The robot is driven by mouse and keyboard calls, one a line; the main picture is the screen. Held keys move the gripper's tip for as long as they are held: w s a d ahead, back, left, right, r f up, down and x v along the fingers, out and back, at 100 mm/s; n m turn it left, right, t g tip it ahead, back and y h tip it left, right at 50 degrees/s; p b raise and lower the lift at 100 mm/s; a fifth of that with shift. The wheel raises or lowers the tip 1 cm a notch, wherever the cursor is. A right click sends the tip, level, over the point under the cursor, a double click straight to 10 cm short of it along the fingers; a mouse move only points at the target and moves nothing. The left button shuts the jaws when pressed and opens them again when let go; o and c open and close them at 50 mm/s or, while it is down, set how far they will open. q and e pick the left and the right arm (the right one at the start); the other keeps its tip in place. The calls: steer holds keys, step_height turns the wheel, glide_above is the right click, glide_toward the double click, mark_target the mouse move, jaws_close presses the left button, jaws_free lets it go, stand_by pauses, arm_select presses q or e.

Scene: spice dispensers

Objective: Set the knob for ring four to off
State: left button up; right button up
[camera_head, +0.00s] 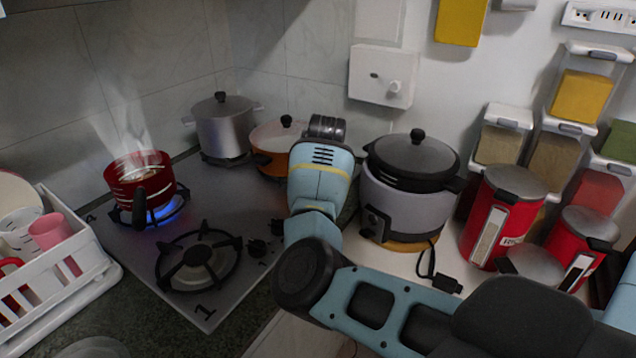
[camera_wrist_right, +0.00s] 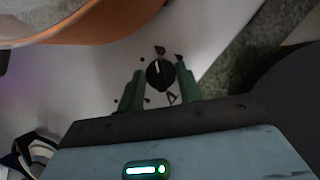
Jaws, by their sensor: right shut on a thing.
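In the right wrist view, a black knob (camera_wrist_right: 159,73) with a light pointer line sits between the two green fingers of my right gripper (camera_wrist_right: 162,84). The gripper is shut on this knob; a small mark beside it looks like a 4. In the head view my right arm hides the gripper's fingers and this knob. The ring marked 4 (camera_head: 171,212), at the left of the hob (camera_head: 215,292), burns with a blue flame. A steaming red pot (camera_head: 155,170) stands on it. My left gripper is not in view.
An empty ring marked 1 (camera_head: 198,262) is in front. A silver pot (camera_head: 223,128) and orange pan (camera_head: 268,143) stand behind. A rice cooker (camera_head: 400,212) is close to the right of my wrist.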

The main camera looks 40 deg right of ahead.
steer(key=n+p, duration=0.1)
steer(key=n+y+p, duration=0.1)
steer(key=n, duration=0.1)
steer(key=n+y+p, duration=0.1)
steer(key=n, duration=0.1)
steer(key=shift+d+r, duration=0.2)
steer(key=shift+r, duration=0.15)
steer(key=shift+f+n+y+p, duration=0.15)
steer(key=shift+n+y+p, duration=0.3)
steer(key=shift+n, duration=0.65)
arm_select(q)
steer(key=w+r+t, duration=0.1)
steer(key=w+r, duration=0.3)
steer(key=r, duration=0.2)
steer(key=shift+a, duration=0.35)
arm_select(e)
steer(key=shift+f+n, duration=0.1)
steer(key=shift+n, duration=0.5)
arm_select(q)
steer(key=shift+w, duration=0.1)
arm_select(e)
steer(key=shift+y, duration=0.25)
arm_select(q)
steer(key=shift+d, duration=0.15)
arm_select(e)
steer(key=o, duration=1)
steer(key=shift+f, duration=0.1)
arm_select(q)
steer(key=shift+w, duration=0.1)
